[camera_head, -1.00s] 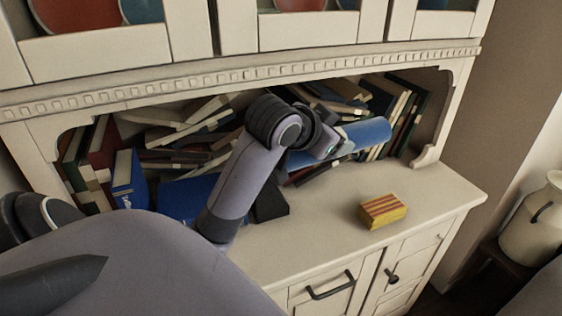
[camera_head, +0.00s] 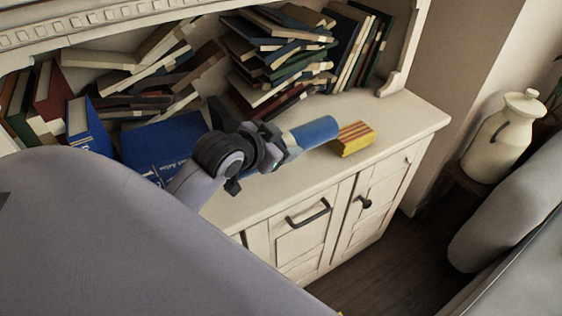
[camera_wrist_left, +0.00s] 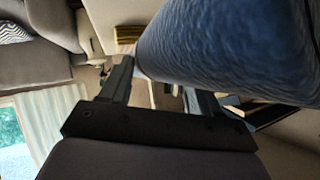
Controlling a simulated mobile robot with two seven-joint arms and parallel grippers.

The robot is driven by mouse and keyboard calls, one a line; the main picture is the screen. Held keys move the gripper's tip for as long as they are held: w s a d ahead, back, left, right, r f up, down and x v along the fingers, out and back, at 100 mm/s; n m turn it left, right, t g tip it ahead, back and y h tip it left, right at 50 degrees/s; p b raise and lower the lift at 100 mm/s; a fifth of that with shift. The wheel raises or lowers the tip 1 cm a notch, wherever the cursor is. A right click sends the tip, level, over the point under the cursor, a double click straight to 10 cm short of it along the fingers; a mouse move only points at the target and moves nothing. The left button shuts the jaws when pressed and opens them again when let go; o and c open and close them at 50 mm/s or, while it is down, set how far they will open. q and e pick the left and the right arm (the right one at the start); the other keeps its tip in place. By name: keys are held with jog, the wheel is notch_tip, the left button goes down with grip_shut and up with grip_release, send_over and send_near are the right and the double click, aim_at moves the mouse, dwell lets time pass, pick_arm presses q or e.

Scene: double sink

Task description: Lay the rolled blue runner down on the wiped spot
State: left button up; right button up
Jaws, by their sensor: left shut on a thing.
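My left gripper (camera_head: 282,148) is shut on the rolled blue runner (camera_head: 316,132) and holds it over the cabinet's counter (camera_head: 405,112). The roll points right, its free end beside a yellow-and-red striped block (camera_head: 352,138). I cannot tell whether the roll touches the counter. In the left wrist view the roll (camera_wrist_left: 225,45) fills the upper right, between the fingers of the left gripper (camera_wrist_left: 160,82). No wiped spot can be told apart on the counter. My right gripper is not in view.
Stacked, leaning books (camera_head: 275,50) fill the back of the counter, and a blue book (camera_head: 160,140) lies at the left. The counter is clear right of the striped block. A cream jug (camera_head: 500,138) stands off to the right. Doors with dark handles (camera_head: 308,213) are below.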

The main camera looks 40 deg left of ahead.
pick_arm(q)
jog(key=shift+f+b, duration=0.45)
jog(key=shift+f, duration=2.05)
jog(key=o, duration=1.4)
jog(key=shift+f, duration=0.1)
jog(key=shift+o, duration=0.2)
jog(key=p+v, duration=0.2)
jog(key=v, duration=1)
jog(key=shift+s, duration=0.1)
